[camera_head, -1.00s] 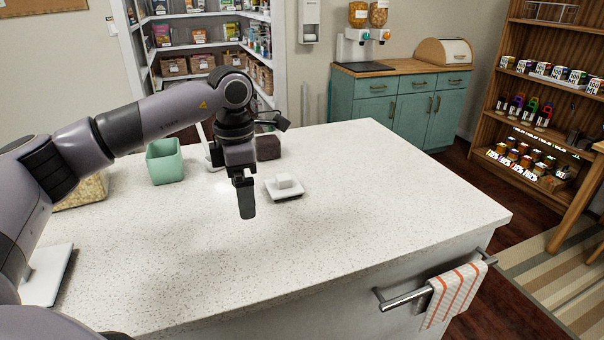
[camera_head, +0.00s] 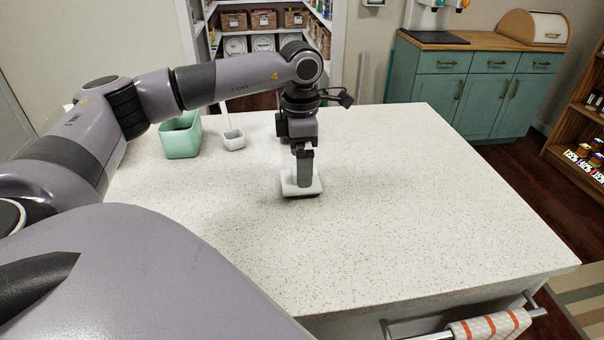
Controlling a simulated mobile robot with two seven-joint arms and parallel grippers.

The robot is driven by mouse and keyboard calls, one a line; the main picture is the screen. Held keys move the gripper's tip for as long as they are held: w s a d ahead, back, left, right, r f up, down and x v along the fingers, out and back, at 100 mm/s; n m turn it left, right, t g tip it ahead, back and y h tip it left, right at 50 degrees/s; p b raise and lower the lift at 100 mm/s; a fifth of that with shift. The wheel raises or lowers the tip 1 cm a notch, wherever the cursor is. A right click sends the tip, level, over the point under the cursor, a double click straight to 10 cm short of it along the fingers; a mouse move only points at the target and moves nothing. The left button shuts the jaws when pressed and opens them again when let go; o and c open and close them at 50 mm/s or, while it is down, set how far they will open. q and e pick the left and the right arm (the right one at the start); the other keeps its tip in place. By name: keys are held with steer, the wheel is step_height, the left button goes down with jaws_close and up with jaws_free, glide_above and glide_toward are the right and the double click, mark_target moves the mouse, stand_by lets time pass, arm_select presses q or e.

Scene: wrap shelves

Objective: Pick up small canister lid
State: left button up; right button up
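The small canister lid (camera_head: 312,187), a white square piece, lies on the light speckled countertop. My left gripper (camera_head: 304,177) points down directly over it. The fingers are at the lid's middle and hide its raised knob. They line up one behind the other from this view, so I cannot tell whether they are open or shut on the knob. The lid appears to rest on the counter. My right gripper is not in view.
A green open canister (camera_head: 181,141) and a small white scoop (camera_head: 233,140) stand at the back left of the countertop (camera_head: 420,220). The counter is clear to the right and in front. A towel (camera_head: 490,328) hangs on the front rail.

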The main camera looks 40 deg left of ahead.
arm_select(q)
steer(key=shift+a+f, duration=0.15)
steer(key=shift+f, duration=1.6)
steer(key=c, duration=0.8)
steer(key=shift+r, duration=0.15)
steer(key=shift+c, duration=0.2)
